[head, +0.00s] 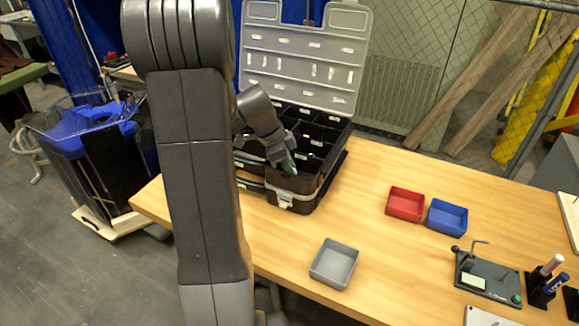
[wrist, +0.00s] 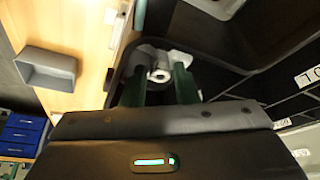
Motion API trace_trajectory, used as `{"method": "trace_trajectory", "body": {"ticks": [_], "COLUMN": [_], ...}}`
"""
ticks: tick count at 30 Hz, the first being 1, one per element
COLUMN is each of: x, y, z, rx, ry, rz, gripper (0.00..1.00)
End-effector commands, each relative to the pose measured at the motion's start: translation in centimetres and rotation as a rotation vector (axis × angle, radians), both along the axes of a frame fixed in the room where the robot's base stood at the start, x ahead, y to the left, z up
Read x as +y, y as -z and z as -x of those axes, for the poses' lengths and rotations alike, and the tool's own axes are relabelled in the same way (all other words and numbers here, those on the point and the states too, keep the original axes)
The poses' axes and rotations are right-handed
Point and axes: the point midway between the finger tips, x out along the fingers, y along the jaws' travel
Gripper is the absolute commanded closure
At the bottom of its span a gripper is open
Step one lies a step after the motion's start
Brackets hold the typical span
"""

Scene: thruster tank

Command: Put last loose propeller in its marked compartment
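My gripper (head: 289,166) is at the front corner of the open black organizer case (head: 322,187), its fingers pointing down into a front compartment. In the wrist view, the green fingers of my gripper (wrist: 160,82) stand on either side of a small whitish-grey propeller (wrist: 159,62) with a round hub. The fingers appear to grip it. It is over or inside a dark compartment, and I cannot tell whether it touches the floor. White labels (wrist: 308,77) mark the compartment walls, too blurred to read fully. In the head view the propeller is too small to make out.
The case's clear lid (head: 305,50) stands open behind. On the wooden table (head: 385,255) are a grey bin (head: 334,264), a red bin (head: 405,204), a blue bin (head: 447,216) and a dark fixture (head: 488,278) with a lever. The table between case and bins is clear.

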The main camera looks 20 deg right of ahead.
Motion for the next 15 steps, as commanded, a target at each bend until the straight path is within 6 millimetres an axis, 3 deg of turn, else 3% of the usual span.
{"method": "trace_trajectory", "body": {"ticks": [8, 15], "x": [0.3, 2.2], "y": [-1.2, -6.0], "z": [-0.2, -0.9], "rx": [-0.002, -0.005], "ry": [-0.001, -0.002], "rz": [0.002, 0.002], "gripper": [0.73, 0.73]}}
